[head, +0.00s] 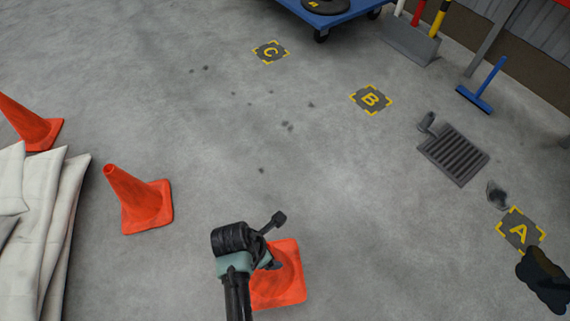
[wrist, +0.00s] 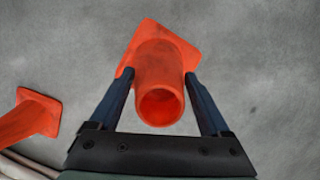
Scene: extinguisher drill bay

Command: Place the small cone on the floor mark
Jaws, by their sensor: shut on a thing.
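My gripper (head: 272,262) is shut on an orange cone (head: 287,284) at the bottom middle of the head view, and my arm hides part of it. In the wrist view the cone (wrist: 165,65) is between the two fingers, its open top facing the camera and its square base beyond. I cannot tell whether its base touches the floor. Three floor marks with yellow corners and letters show in the head view: A (head: 521,231) at the right, B (head: 370,99) at the upper right and C (head: 270,52) at the top. No cone stands on them.
Two other orange cones (head: 143,204) (head: 32,127) stand left, near white folded cloths (head: 45,225). A floor grate (head: 453,153) and a dark object (head: 544,278) are near A. A blue trolley (head: 335,18) and blue squeegee (head: 483,92) are farther back. The middle floor is clear.

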